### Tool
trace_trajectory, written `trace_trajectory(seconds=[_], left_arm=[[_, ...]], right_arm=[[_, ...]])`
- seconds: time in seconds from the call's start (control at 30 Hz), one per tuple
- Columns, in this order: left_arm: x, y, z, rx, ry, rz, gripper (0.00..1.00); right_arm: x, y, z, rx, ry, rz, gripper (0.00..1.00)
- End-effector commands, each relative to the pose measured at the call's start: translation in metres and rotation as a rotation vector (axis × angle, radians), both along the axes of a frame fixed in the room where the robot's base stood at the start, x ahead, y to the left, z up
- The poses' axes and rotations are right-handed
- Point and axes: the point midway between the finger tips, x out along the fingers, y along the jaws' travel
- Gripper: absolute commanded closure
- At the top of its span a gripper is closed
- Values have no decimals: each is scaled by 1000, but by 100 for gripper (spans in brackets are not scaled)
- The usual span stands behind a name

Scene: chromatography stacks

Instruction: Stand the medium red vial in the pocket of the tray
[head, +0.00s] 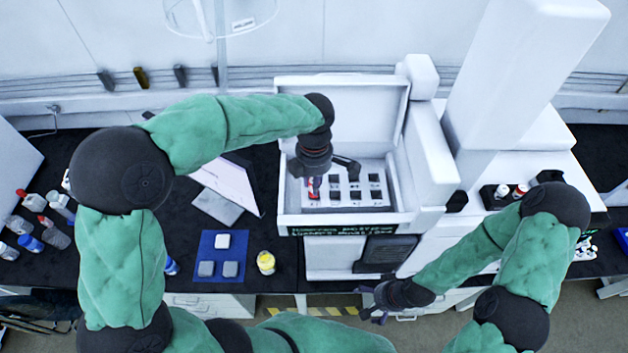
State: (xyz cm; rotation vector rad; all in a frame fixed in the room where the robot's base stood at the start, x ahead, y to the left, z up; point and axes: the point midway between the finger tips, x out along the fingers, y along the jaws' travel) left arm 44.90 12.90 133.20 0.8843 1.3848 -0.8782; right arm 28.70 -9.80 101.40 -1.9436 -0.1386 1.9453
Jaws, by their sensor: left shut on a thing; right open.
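My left gripper (315,183) reaches down into the open white box of the instrument, over the left part of the tray (344,202). It is shut on the red vial (311,185), which shows only as a small red patch under the gripper. The arm hides most of it, and I cannot tell whether its base is inside a pocket. The tray is white with rows of dark square pockets. My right gripper (380,306) is open and empty, low in front of the instrument, away from the tray.
The raised lid (345,100) stands behind the tray. A blue mat (217,246) with several small blocks and a yellow-capped jar (265,262) are left of the instrument. Small vials (502,190) sit in a dark holder at right.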

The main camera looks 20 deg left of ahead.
Motion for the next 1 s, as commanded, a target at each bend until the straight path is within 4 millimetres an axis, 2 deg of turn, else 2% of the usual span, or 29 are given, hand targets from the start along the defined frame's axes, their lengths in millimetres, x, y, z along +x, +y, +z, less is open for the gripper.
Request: trace_trajectory(seconds=[0.7, 1.0], left_arm=[[0, 0, -23, 0, 0, 0, 100], [0, 0, -23, 0, 0, 0, 100]], right_arm=[[0, 0, -18, 0, 0, 0, 0], [0, 0, -18, 0, 0, 0, 0]])
